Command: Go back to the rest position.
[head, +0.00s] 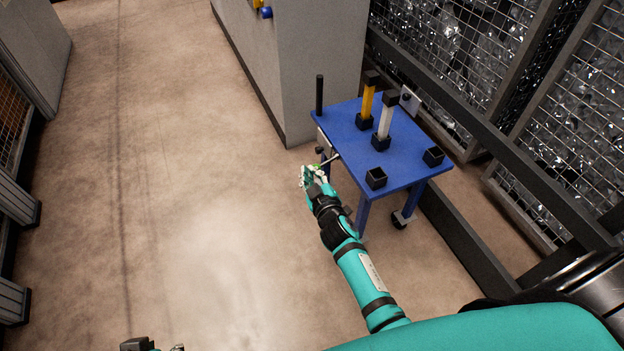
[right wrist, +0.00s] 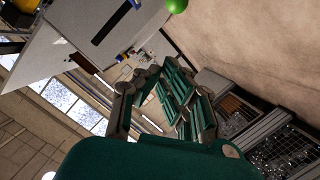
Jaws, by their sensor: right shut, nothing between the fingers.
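My right gripper (head: 311,176) is at the near left corner of a blue cart (head: 410,169), its arm reaching up from the lower right. In the right wrist view its teal and grey fingers (right wrist: 160,103) are shut with nothing held. A green knob (head: 316,165) shows right at the fingertips in the head view, beside a thin lever at the cart's edge. In the right wrist view a green ball (right wrist: 176,5) shows at the top edge, apart from the fingers. Only a dark piece, perhaps of my left gripper, shows at the bottom edge; its jaws are not visible.
The cart carries a yellow post (head: 367,102), a white post (head: 385,121) and black square sockets (head: 376,178). A grey cabinet (head: 325,60) stands behind it. A mesh fence (head: 560,120) with dark rails closes off the right. Open floor (head: 180,180) lies to the left.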

